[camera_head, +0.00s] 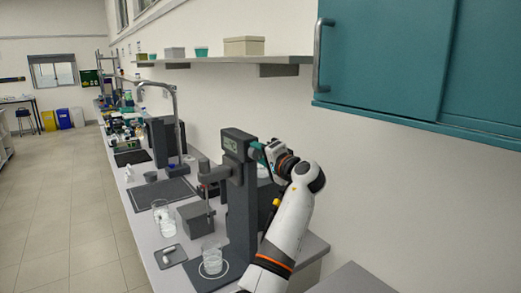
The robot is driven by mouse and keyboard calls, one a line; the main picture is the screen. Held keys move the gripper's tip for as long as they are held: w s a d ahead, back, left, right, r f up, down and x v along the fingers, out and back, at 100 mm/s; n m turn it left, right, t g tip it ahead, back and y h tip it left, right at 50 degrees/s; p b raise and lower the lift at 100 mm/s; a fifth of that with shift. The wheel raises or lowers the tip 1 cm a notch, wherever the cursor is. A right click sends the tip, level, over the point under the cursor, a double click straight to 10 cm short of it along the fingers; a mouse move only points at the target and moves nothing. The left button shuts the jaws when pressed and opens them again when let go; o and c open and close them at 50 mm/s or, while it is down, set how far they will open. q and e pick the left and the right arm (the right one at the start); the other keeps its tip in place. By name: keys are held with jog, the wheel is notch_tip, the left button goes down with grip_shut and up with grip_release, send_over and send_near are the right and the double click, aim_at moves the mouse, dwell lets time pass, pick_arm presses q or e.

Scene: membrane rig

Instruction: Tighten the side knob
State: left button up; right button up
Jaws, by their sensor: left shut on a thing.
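The membrane rig is a dark grey upright column (242,215) near the front end of the bench. My left gripper (259,153) is at the right side of the head block, shut on the side knob. The knob is small here and mostly hidden by the fingers, so its turn cannot be read. My left arm rises from the bottom, right of the column. My right gripper is not in view.
A grey box (195,217), clear beakers (161,211) and a small tray (170,257) stand left of the rig on the bench. A dark mat (160,193) lies behind. A shelf (215,62) and a teal cabinet (410,60) hang above. The floor at left is clear.

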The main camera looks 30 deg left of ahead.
pick_arm(q)
jog(key=shift+a+r+m, duration=0.1)
jog(key=shift+r+m, duration=0.05)
jog(key=shift+m, duration=0.45)
jog(key=shift+p, duration=0.3)
jog(key=o, duration=0.7)
jog(key=shift+o, duration=1.4)
jog(key=shift+a, duration=0.1)
jog(key=b+v, duration=0.4)
jog(key=v, duration=0.8)
jog(key=shift+b, duration=0.35)
